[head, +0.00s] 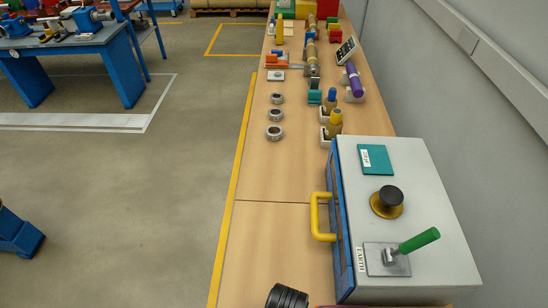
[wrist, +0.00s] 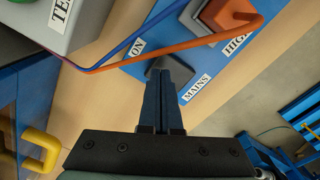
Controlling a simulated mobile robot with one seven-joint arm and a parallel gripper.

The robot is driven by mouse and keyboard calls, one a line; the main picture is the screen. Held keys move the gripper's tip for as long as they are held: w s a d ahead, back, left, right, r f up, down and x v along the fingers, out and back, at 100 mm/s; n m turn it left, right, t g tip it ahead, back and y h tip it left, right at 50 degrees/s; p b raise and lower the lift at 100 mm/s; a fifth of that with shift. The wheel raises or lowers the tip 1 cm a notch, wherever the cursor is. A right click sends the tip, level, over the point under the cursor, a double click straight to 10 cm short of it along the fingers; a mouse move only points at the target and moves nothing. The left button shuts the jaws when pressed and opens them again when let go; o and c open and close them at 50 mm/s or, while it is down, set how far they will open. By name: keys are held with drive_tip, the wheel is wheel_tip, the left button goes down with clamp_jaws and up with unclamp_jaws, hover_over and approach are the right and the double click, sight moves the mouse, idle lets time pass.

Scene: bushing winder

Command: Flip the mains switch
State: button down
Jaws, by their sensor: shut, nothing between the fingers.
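In the wrist view, a blue panel (wrist: 140,71) carries white labels reading "ON", "MAINS" (wrist: 197,87) and "HIGH". A dark grey part (wrist: 180,70), apparently the mains switch, sits beside the "ON" and "MAINS" labels. My gripper (wrist: 167,72) is shut and empty, its fingertips over this part and hiding most of it. I cannot tell whether they touch it or how the switch is set. The panel does not show clearly in the head view, and neither do my fingers.
An orange terminal (wrist: 228,14) with an orange cable (wrist: 200,40) and a blue cable (wrist: 130,42) lies just beyond my fingertips. A grey cabinet (head: 430,185) with a yellow handle (head: 316,216) and green lever (head: 418,240) stands on the bench. Metal rings (head: 276,115) lie farther along.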

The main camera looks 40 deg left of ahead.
drive_tip(key=shift+f+b, duration=0.6)
drive_tip(key=shift+f, duration=0.35)
idle(0.3)
drive_tip(key=shift+r, duration=0.1)
wheel_tip(320, 180, up, 7)
drive_tip(key=p, duration=0.7)
drive_tip(key=shift+p, duration=0.4)
